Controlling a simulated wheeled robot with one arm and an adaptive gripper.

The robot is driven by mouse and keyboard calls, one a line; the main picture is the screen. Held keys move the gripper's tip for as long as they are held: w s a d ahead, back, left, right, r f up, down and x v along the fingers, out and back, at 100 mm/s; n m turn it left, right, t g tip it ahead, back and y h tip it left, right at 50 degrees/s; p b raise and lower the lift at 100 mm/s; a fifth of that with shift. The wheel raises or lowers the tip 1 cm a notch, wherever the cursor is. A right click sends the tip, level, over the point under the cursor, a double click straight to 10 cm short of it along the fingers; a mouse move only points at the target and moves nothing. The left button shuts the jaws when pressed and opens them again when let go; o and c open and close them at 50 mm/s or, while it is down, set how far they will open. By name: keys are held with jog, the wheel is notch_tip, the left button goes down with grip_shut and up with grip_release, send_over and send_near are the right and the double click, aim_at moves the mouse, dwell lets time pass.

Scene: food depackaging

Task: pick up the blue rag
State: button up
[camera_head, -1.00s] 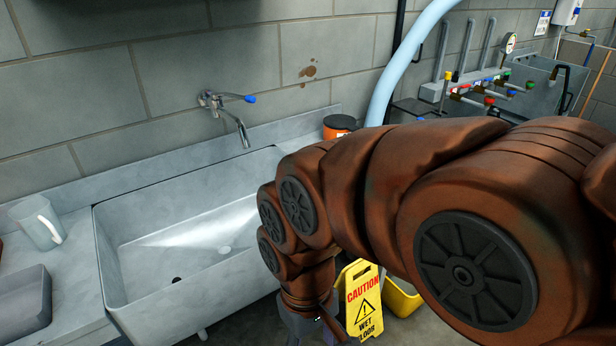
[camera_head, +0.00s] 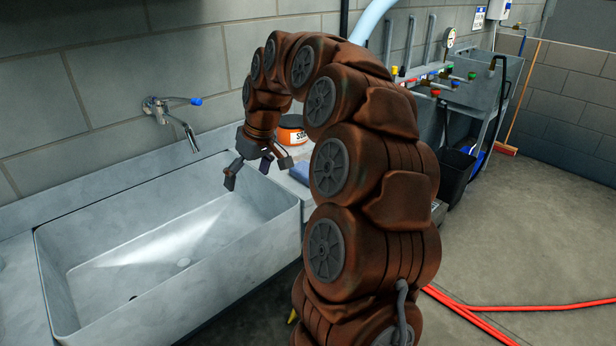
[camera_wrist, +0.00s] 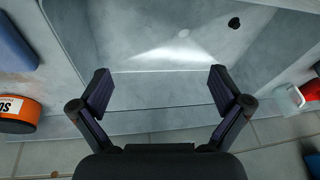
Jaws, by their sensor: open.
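A blue folded cloth-like thing, which looks like the blue rag (camera_head: 300,171), lies on the counter just right of the sink, partly hidden behind my arm. Its edge also shows as a blue shape at the upper left of the wrist view (camera_wrist: 14,46). My gripper (camera_head: 248,173) hangs over the right back part of the sink, to the left of the rag and apart from it. In the wrist view my gripper (camera_wrist: 160,85) is open and empty, with its two fingers spread wide over the sink's rim.
The metal sink (camera_head: 75,230) fills the lower left. An orange tub (camera_head: 291,131) stands behind the rag, near the wall. A tap (camera_head: 182,120) with a blue handle sticks out from the wall. A cup (camera_wrist: 289,99) stands right in the wrist view. A red hose (camera_head: 520,307) lies on the floor.

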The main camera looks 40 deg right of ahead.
jog(key=w+d+f+m+t+h, duration=0.1)
jog(key=d, duration=0.6)
jog(key=w+d+f, duration=0.2)
jog(key=d, duration=0.5)
jog(key=m+h+b, duration=0.1)
send_near(308, 169)
jog(key=shift+w+a+f, duration=0.1)
jog(key=shift+a+f, duration=0.1)
jog(key=shift+f, duration=0.4)
jog(key=shift+a+f, duration=0.2)
jog(key=shift+f, duration=0.4)
jog(key=shift+d+f, duration=0.2)
jog(key=shift+d, duration=0.05)
jog(key=shift+w+f, duration=0.15)
jog(key=shift+f, duration=0.15)
jog(key=shift+p+x, duration=0.35)
jog(key=shift+x, duration=0.45)
jog(key=shift+p+x, duration=0.5)
jog(key=shift+x, duration=0.3)
jog(key=shift+w+p+x, duration=0.15)
jog(key=shift+p+x, duration=0.15)
jog(key=shift+x, duration=0.65)
jog(key=shift+w+p+x, duration=0.15)
jog(key=shift+p+x, duration=0.1)
jog(key=shift+x, duration=0.65)
jog(key=shift+d+r, duration=0.1)
jog(key=shift+d, duration=0.05)
jog(key=c, duration=1.2)
